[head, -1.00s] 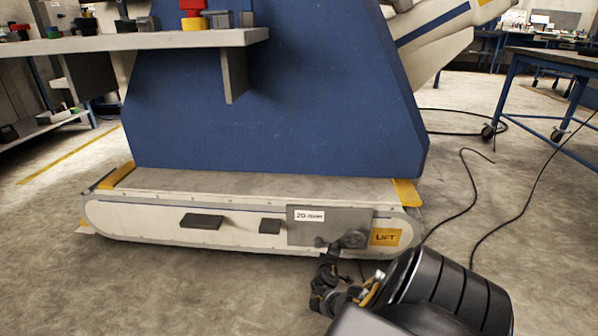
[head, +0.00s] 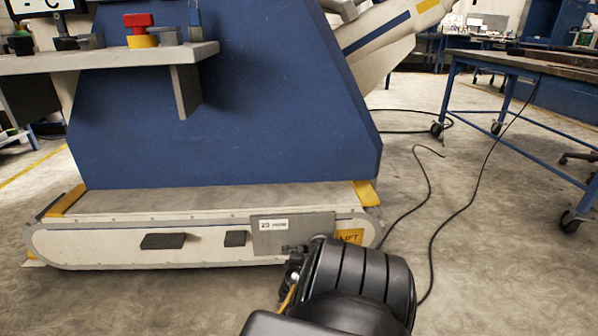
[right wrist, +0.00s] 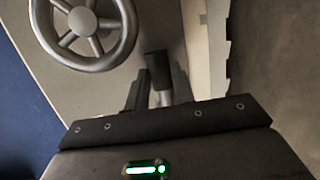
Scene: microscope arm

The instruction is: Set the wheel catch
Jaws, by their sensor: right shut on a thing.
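In the right wrist view a grey spoked handwheel (right wrist: 85,28) sits on a flat plate at the upper left. Beside it a short dark-topped catch pin (right wrist: 157,68) stands between the fingers of my right gripper (right wrist: 160,92), which is shut on it. In the head view my right gripper (head: 293,258) is at the lower edge of the grey plate (head: 270,238) on the machine's base. My own forearm covers the handwheel there and part of the yellow LIFT label (head: 350,236). My left gripper is not in view.
The large blue machine body (head: 220,110) stands on a long pale base (head: 100,245) with dark blocks on its side. A shelf (head: 110,58) with coloured knobs juts out at upper left. Black cables (head: 430,240) lie on the floor at right, near a wheeled bench (head: 520,62).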

